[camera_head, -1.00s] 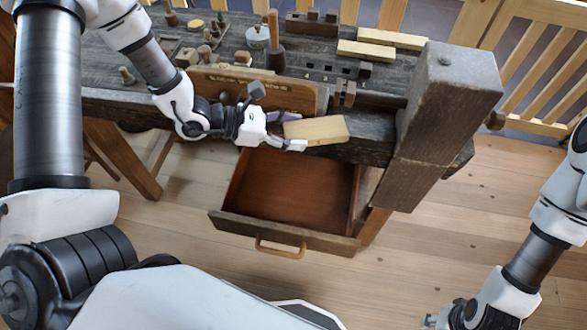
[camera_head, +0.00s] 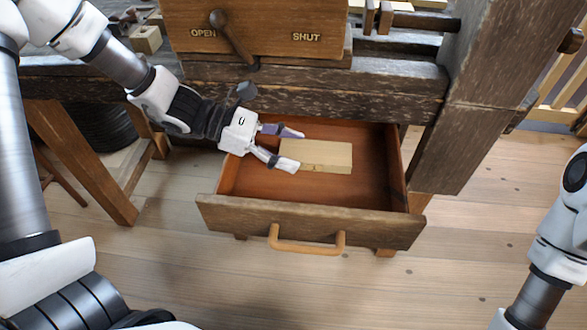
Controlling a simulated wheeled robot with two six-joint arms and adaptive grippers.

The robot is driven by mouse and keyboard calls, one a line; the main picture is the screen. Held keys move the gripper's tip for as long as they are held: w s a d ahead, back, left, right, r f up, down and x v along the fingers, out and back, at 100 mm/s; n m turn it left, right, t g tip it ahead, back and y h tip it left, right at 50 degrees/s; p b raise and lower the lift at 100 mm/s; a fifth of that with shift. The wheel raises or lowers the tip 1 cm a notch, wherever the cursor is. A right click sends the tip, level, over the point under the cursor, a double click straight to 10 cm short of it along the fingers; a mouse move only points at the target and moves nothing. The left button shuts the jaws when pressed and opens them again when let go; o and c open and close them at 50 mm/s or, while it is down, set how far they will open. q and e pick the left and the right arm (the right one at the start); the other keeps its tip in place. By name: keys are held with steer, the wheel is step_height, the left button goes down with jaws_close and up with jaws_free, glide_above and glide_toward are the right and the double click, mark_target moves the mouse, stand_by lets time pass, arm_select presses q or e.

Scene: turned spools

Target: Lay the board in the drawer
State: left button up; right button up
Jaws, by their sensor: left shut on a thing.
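The board (camera_head: 325,157), a pale flat wooden block, is over the inside of the open drawer, towards its back. The drawer (camera_head: 312,222) is pulled out from under the dark bench, with a reddish-brown inside and a wooden bar handle. My left gripper (camera_head: 289,150) reaches in from the left and is shut on the board's left end, one finger on the far side and one on the near side. I cannot tell whether the board touches the drawer floor. My right gripper is outside the picture; only its arm (camera_head: 555,240) shows at the right edge.
Above the drawer, a wooden panel (camera_head: 270,38) marked OPEN and SHUT carries a dark lever (camera_head: 232,38). A thick bench post (camera_head: 490,110) stands right of the drawer. The drawer's front and right side look empty. Clear floor (camera_head: 470,240) lies right of it.

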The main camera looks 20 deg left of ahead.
arm_select(q)
step_height(320, 180, down, 3)
steer(key=shift+s+f+b, duration=0.1)
steer(key=shift+b, duration=0.4)
steer(key=shift+f, duration=0.3)
steer(key=shift+f+b, duration=0.55)
steer(key=shift+s+r, duration=0.1)
steer(key=o, duration=1.2)
